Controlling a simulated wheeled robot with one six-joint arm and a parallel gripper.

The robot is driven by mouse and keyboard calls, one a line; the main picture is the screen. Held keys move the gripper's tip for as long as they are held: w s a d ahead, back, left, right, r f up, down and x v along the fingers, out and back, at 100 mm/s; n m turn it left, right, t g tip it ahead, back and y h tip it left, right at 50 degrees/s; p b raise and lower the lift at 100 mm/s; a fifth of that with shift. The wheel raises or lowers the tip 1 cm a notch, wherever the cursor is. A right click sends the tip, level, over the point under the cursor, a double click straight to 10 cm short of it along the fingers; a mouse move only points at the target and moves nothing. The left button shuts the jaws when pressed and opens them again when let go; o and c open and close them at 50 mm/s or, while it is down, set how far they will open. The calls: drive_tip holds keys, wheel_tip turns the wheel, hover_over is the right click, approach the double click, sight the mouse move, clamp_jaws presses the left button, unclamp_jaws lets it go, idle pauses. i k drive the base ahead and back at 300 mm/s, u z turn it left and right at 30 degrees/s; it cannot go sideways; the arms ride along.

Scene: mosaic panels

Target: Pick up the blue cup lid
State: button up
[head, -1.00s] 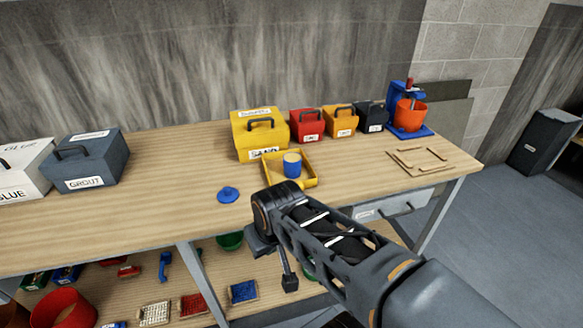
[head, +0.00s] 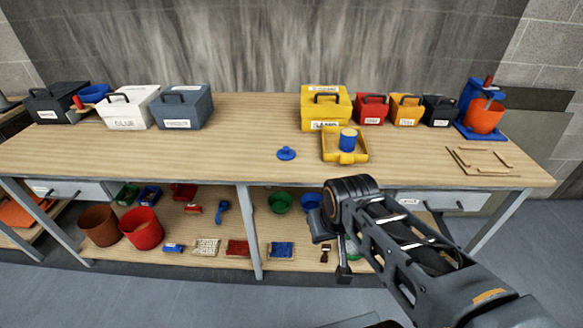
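The blue cup lid (head: 286,154) lies on the wooden workbench, a little left of the yellow tray. It is a small round disc with a knob on top. A blue cup (head: 348,142) stands upright in the yellow tray (head: 359,158). My gripper (head: 335,258) hangs in front of the bench, lower in the picture and to the right of the lid, well apart from it. My wrist hides part of it, and I cannot tell how far its fingers are apart. I see nothing held in it.
A yellow SAND box (head: 326,107) stands behind the tray. Red, orange and black boxes and a blue stand with an orange bucket (head: 485,118) are to the right. White and grey boxes (head: 181,106) stand left. The bench top (head: 240,150) around the lid is clear.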

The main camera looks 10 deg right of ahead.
sight(286, 153)
drive_tip(key=z, duration=0.05)
drive_tip(key=k, duration=0.75)
drive_tip(key=u, duration=0.95)
drive_tip(key=i, duration=0.7)
drive_tip(key=u, duration=0.45)
drive_tip(key=i, duration=0.8)
drive_tip(key=z, duration=0.95)
drive_tip(key=i, duration=0.55)
drive_tip(key=z, duration=0.65)
